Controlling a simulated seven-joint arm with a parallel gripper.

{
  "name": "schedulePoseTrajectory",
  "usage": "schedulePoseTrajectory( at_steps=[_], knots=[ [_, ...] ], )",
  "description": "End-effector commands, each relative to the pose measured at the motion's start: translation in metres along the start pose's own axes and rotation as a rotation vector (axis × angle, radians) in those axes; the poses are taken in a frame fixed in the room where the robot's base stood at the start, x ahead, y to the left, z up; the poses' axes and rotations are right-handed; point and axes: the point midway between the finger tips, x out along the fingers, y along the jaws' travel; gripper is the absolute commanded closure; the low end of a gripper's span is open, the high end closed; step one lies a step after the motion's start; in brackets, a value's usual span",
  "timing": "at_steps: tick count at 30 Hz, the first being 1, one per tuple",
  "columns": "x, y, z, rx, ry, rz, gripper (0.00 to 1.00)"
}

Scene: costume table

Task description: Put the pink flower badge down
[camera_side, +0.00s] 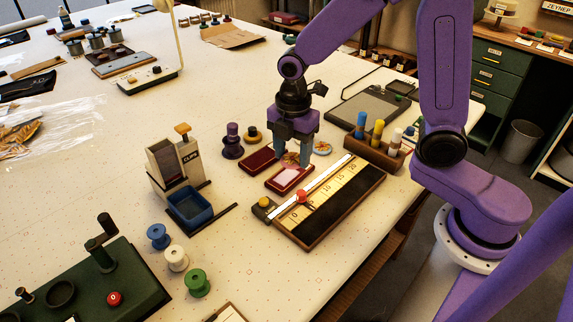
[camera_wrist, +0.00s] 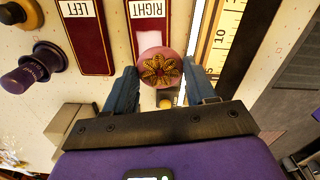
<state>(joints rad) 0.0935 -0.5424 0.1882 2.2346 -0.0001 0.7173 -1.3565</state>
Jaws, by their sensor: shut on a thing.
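My gripper (camera_side: 305,158) points down beside the dark red trays, its fingers on either side of a badge. In the wrist view the gripper (camera_wrist: 161,88) is shut on the pink flower badge (camera_wrist: 160,70), a round pink disc with a gold-brown flower. It also shows between the fingers in the side view (camera_side: 290,159). The badge overlaps the end of the tray marked RIGHT (camera_wrist: 149,12). This tray, with a pale pink patch, lies nearest the ruler board in the side view (camera_side: 272,184). I cannot tell whether the badge touches anything below.
The tray marked LEFT (camera_wrist: 85,38) lies beside the RIGHT one. A ruler board (camera_side: 335,206) with a red knob runs alongside.

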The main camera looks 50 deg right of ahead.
Motion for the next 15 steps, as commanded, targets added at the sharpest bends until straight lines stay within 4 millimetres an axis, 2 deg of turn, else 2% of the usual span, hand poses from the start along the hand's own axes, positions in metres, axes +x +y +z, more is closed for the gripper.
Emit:
schedulePoseTrajectory(
  at_steps=[8,15],
  knots=[
    [0.014,0.012,-0.001,0.000,0.000,-0.001,0.73],
    [0.043,0.014,-0.001,0.000,-0.001,-0.004,0.73]
  ],
)
